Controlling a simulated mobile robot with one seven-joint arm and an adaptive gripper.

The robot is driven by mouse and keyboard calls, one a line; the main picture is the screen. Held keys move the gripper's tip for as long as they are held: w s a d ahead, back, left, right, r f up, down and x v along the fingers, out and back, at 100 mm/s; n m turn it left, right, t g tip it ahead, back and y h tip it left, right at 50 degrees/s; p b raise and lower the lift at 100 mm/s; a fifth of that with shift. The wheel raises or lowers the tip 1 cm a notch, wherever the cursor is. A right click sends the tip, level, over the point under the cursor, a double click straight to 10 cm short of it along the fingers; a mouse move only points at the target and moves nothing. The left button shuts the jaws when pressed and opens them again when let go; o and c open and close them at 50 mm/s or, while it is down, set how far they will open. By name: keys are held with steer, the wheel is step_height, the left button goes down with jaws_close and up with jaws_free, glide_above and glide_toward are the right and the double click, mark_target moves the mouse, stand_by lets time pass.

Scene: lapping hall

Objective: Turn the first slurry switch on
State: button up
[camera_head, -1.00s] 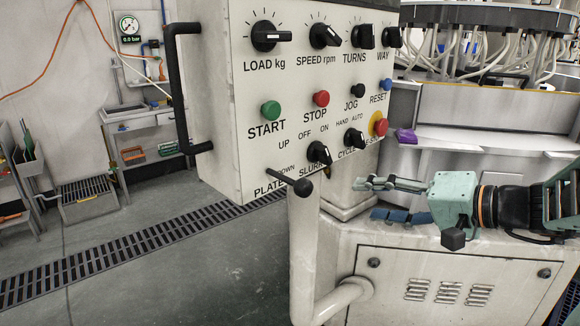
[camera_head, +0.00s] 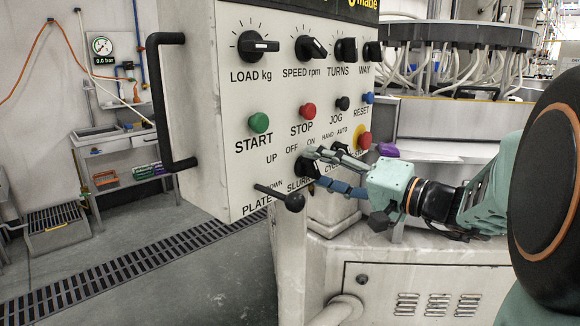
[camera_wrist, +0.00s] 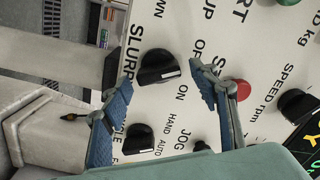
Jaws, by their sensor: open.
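The slurry switch is a black rotary knob on the lower part of the white control panel (camera_head: 205,110), with OFF and ON printed above it. In the head view my gripper (camera_head: 314,168) reaches in from the right, its blue-padded fingers at the knob and partly hiding it. In the wrist view the slurry switch (camera_wrist: 157,67) lies between the two spread fingertips (camera_wrist: 160,75), with gaps on both sides. The gripper is open and holds nothing. The knob has a white mark on its right end in the wrist view; I cannot tell its exact setting.
The cycle switch (camera_wrist: 138,139) is close beside one finger. The red STOP button (camera_wrist: 242,90) is near the other. A black-knobbed plate lever (camera_head: 292,201) sticks out below left. The yellow-ringed red emergency button (camera_head: 364,139) is at the panel's right edge.

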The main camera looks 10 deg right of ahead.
steer(key=shift+x, duration=0.8)
steer(key=shift+c, duration=0.6)
steer(key=c, duration=1)
steer(key=shift+c, duration=0.2)
steer(key=shift+m, duration=0.3)
steer(key=shift+f+m+b, duration=0.15)
steer(key=shift+m+b, duration=0.25)
steer(key=shift+m, duration=0.4)
steer(key=m, duration=0.3)
steer(key=shift+m, duration=0.3)
steer(key=m+p, duration=0.1)
steer(key=m, duration=0.5)
steer(key=shift+f, duration=0.15)
